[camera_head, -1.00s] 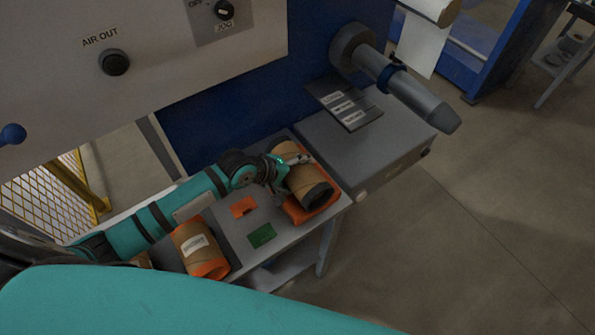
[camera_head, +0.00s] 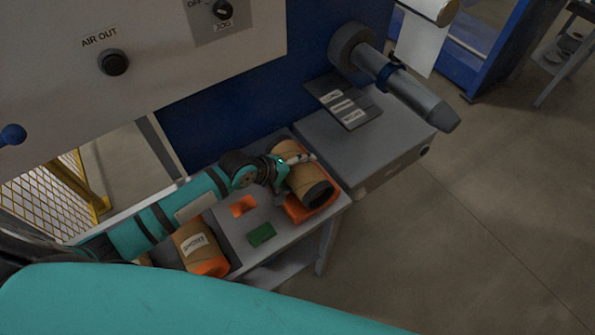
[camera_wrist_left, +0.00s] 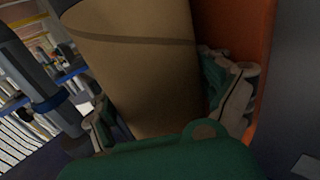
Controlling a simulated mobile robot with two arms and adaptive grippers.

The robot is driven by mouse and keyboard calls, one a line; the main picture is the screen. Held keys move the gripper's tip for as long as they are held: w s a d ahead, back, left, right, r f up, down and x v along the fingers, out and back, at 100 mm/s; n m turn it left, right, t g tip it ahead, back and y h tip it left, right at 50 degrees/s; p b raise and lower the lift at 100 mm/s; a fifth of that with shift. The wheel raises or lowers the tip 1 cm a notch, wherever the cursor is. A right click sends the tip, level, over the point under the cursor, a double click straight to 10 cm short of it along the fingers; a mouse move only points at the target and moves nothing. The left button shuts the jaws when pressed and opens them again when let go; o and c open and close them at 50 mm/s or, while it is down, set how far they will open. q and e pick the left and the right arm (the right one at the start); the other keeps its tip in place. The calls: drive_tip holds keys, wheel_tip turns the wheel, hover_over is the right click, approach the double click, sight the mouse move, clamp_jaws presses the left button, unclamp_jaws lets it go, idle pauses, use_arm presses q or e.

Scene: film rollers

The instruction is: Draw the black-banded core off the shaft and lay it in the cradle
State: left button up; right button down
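The black-banded core (camera_head: 300,176), a brown tube with a dark near end, lies tilted at the orange cradle (camera_head: 309,212) on the table's right end. Whether it rests fully in the cradle I cannot tell. My left gripper (camera_head: 290,163) has its fingers around it, one across its top. In the left wrist view the core (camera_wrist_left: 145,75), with a dark stripe across it, stands between the finger pads of the gripper (camera_wrist_left: 170,110); an orange wall (camera_wrist_left: 272,60) is beside it. The shaft (camera_head: 405,88) is bare of any core and carries a blue collar. My right gripper is not in view.
Another labelled brown core (camera_head: 191,238) lies in an orange holder (camera_head: 211,269) at the table's left. An orange pad (camera_head: 243,206) and a green pad (camera_head: 262,234) lie between. A grey box (camera_head: 375,150) with a label plate (camera_head: 344,105) stands beneath the shaft.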

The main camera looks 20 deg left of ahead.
use_arm(q)
drive_tip(key=shift+s+f, duration=0.4)
drive_tip(key=shift+f, duration=0.2)
drive_tip(key=shift+a+r, duration=0.1)
drive_tip(key=shift+a, duration=0.05)
drive_tip(key=shift+s+a+r, duration=0.15)
drive_tip(key=shift+r, duration=0.1)
drive_tip(key=r+v, duration=0.1)
drive_tip(key=v, duration=1)
drive_tip(key=shift+w, duration=0.25)
